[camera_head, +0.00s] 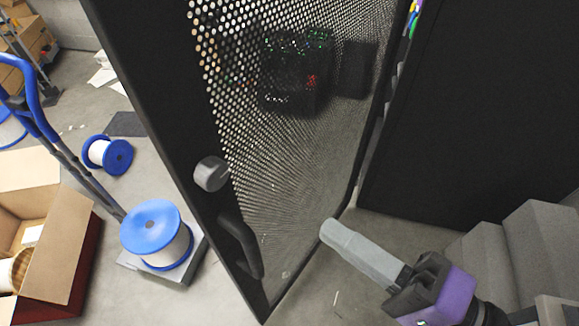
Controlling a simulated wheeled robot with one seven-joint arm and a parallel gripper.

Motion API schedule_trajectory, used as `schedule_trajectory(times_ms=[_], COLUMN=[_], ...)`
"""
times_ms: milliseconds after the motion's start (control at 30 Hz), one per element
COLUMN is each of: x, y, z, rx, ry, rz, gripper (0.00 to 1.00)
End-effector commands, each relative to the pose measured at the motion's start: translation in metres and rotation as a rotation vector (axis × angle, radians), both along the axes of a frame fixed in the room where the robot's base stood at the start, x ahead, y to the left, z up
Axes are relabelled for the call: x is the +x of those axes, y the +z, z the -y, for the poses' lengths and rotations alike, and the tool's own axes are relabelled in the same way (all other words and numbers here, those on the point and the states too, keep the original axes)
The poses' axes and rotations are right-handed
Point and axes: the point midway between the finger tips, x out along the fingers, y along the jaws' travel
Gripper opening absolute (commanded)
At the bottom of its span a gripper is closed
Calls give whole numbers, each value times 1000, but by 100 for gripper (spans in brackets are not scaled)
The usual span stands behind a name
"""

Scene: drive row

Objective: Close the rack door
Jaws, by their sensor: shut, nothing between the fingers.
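The rack door (290,180) is a black framed panel with perforated mesh, standing open at an angle. On its left frame are a round grey knob (212,174) and a dark handle (238,245). The black rack side (470,110) stands to the right, with a gap and some coloured cables at the top between it and the door. My gripper (329,231), with grey fingers and a purple and black body, is shut and empty. It is low at the right, its tip close to the door's lower right edge; I cannot tell whether they touch.
At the left, a blue-and-white spool (152,228) sits on a cart with a blue handle (37,100). Another spool (108,155) lies on the floor behind. An open cardboard box (60,240) is at lower left. Dark equipment with small lights (295,70) shows through the mesh.

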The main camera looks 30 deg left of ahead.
Motion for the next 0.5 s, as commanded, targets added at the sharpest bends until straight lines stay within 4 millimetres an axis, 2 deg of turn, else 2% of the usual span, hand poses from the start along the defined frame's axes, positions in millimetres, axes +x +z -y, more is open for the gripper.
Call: schedule_trajectory(times_ms=[100,267,500], x=[-13,-14,-9], y=[-6,-6,-5], z=[-3,-13,-55], rx=[-17,-20,-21], ry=[55,62,61], rz=[-45,-62,-59], gripper=[0,0,0])
